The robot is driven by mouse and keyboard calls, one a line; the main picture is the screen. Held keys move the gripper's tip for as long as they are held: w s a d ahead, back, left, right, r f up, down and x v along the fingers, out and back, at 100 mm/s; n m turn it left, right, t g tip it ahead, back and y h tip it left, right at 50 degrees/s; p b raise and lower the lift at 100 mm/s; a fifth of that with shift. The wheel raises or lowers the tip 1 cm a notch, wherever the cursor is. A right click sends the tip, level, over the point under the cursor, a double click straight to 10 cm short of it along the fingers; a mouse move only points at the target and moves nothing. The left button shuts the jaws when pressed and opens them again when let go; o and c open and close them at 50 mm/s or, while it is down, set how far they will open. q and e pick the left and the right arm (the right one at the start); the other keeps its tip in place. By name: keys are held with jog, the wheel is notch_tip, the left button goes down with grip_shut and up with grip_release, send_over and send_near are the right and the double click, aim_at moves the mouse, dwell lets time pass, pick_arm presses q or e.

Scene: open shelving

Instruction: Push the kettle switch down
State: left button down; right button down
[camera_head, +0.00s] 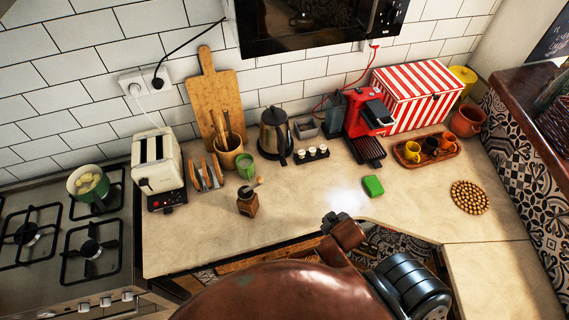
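The kettle (273,137) stands upright on the worktop near the back wall, left of the middle in the head view. It has a metal body, a dark lid and a dark handle on its right side. Its switch is too small to make out. A part of my arm reaches up from the bottom right. Its dark end, seemingly my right gripper (335,221), is over the counter's front edge, well apart from the kettle. Its fingers are not clear. My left gripper is not in view.
A green cup (245,166) and a wooden grinder (247,200) stand left of and in front of the kettle. A tray of small cups (311,154) is at its right. A green sponge (373,186) lies farther right. The worktop directly before the kettle is mostly clear.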

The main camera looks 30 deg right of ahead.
jog(key=w+d+r+n+t+h, duration=0.25)
jog(key=w+r+t, duration=0.25)
jog(key=w+r, duration=0.55)
jog(key=w+a+r+n+t+y, duration=0.1)
jog(key=w+a+r+n+t, duration=0.15)
jog(key=w+r, duration=0.35)
jog(key=w+a+r+n+t+y, duration=0.1)
jog(key=w+a+r+t, duration=0.1)
jog(key=w+r+t, duration=0.3)
jog(key=w+a+r+n+t+y, duration=0.2)
jog(key=w+a+r+n+y, duration=0.25)
jog(key=a+r+n, duration=0.3)
jog(key=a+n+g+y, duration=0.6)
jog(key=a+n+y, duration=0.5)
jog(key=a+n, duration=0.3)
notch_tip(320, 180, down, 14)
jog(key=w+n+g+h, duration=0.2)
jog(key=n+g+h, duration=0.1)
jog(key=n+g, duration=0.4)
jog(key=d+f+m+g+h, duration=0.1)
jog(key=d+h, duration=0.4)
jog(key=d, duration=0.6)
jog(key=d+f+m+g+h, duration=0.1)
jog(key=d+f+g+h, duration=0.2)
jog(key=d, duration=0.8)
jog(key=shift+d+f+g+h, duration=0.35)
jog(key=shift+f+h, duration=0.35)
jog(key=shift+h, duration=0.3)
